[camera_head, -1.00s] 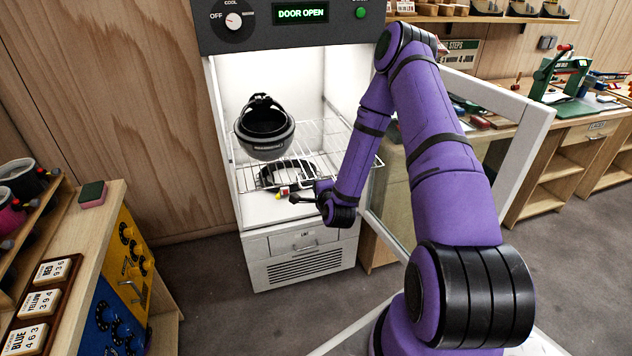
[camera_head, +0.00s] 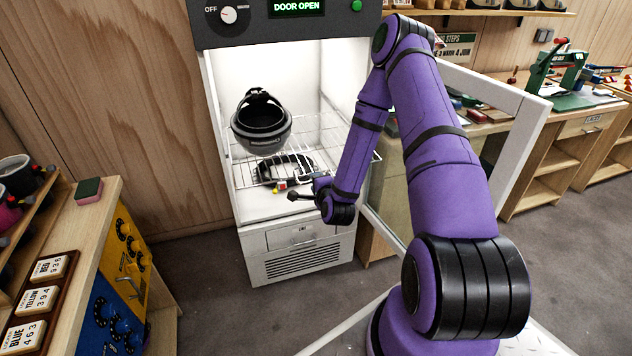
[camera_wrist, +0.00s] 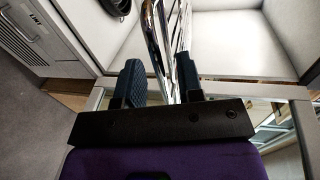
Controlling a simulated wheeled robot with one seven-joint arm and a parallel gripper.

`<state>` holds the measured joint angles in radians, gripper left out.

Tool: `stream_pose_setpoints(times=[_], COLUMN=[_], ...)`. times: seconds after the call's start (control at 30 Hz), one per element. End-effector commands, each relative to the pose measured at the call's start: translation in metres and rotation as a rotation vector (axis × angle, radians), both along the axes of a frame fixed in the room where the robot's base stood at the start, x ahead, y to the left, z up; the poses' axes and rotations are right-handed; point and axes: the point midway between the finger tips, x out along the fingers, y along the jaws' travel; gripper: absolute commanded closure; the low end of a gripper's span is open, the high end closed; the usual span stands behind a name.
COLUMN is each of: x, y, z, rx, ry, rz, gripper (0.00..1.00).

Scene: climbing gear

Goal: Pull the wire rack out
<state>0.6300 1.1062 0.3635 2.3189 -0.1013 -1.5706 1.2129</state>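The wire rack (camera_head: 243,176) spans the white cabinet, its front edge near the cabinet opening. A dark helmet (camera_head: 261,128) sits on it towards the left. My gripper (camera_head: 303,191) is at the front of the rack, right of the middle. In the wrist view my gripper (camera_wrist: 163,84) has its two dark blue fingers apart, with chrome rods of the rack (camera_wrist: 156,35) running between them. A gap shows beside the left finger; whether the right finger touches a rod cannot be told.
The cabinet door (camera_head: 500,150) stands open at the right, close to my arm. A wooden unit with a sponge (camera_head: 88,190) on top stands at the left. A small red and yellow item (camera_head: 280,187) shows beside my gripper. Grey floor lies clear before the cabinet.

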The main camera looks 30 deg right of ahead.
Motion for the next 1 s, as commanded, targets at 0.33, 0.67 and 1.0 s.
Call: stream_pose_setpoints(times=[0.33,0.67,1.0], x=[-0.060,-0.090,-0.091], y=[0.017,0.026,0.026], z=[0.013,0.020,0.020], rx=[0.002,0.000,0.000], ry=[0.003,0.000,0.000], rz=[0.001,-0.001,0.000], gripper=[0.66,0.66,0.66])
